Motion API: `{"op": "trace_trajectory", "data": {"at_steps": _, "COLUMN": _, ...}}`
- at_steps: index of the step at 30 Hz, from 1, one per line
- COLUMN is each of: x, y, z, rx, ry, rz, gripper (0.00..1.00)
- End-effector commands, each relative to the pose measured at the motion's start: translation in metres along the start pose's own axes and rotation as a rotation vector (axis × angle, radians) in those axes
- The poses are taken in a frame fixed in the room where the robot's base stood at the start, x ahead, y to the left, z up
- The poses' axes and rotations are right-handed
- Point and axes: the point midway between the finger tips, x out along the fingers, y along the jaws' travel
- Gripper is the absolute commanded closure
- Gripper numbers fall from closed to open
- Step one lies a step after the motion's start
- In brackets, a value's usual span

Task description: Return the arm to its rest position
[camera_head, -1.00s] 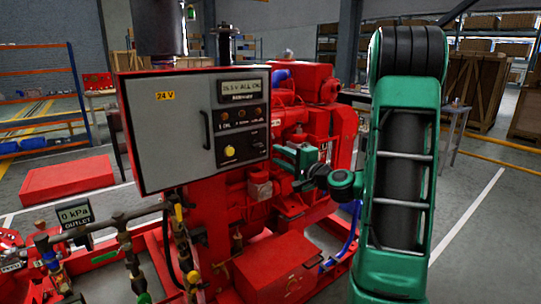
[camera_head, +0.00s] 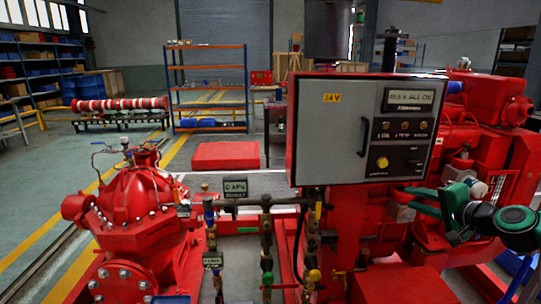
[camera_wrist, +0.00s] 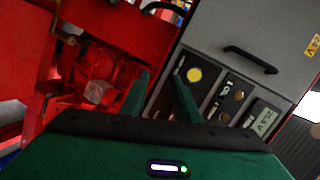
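My green gripper (camera_head: 418,201) is at the right of the head view, in front of the red engine (camera_head: 480,125) and below the right part of the grey control panel (camera_head: 340,130). In the wrist view my gripper (camera_wrist: 161,75) shows two green fingers apart with nothing between them. Most of my arm is outside the head view.
A red block (camera_head: 225,155) lies on the floor behind. An orange-and-blue shelf (camera_head: 208,85) stands at the back. Floor at the left is free.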

Motion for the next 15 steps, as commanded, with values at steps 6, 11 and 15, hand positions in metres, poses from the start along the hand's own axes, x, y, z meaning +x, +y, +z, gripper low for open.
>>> {"op": "trace_trajectory", "data": {"at_steps": 6, "x": -0.038, "y": 0.047, "z": 0.075, "rx": -0.326, "ry": -0.255, "rz": 0.351, "gripper": 0.72}}
{"op": "trace_trajectory", "data": {"at_steps": 11, "x": -0.100, "y": 0.084, "z": 0.100, "rx": -0.465, "ry": -0.399, "rz": 0.612, "gripper": 0.72}}
{"op": "trace_trajectory", "data": {"at_steps": 15, "x": -0.169, "y": 0.104, "z": 0.112, "rx": -0.514, "ry": -0.500, "rz": 0.823, "gripper": 0.72}}
